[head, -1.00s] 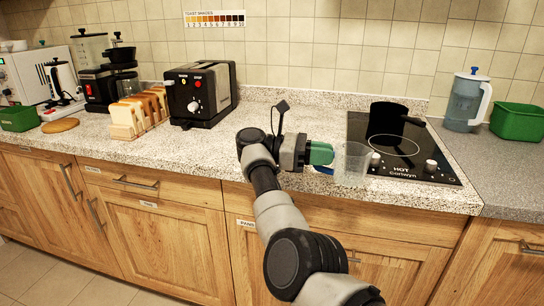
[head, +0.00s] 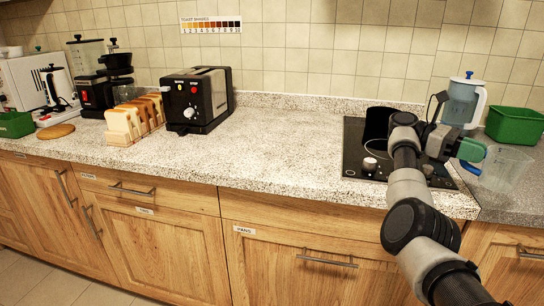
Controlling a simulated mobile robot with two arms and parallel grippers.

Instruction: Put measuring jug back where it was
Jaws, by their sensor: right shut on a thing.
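The measuring jug (head: 506,169) is clear and see-through, at the right of the head view, over or on the grey counter section right of the hob. I cannot tell whether its base touches the counter. My right gripper (head: 474,154), with green fingers, is shut on the jug's left side, where the handle would be; the fingers hide that part. My left gripper is not in view.
The black hob (head: 356,160) with a dark pan (head: 377,124) is left of the jug, partly behind my arm. A lidded water jug (head: 462,101) and a green tub (head: 515,124) stand behind. A toaster (head: 197,99) and a toast rack (head: 136,118) are left. The middle speckled counter is clear.

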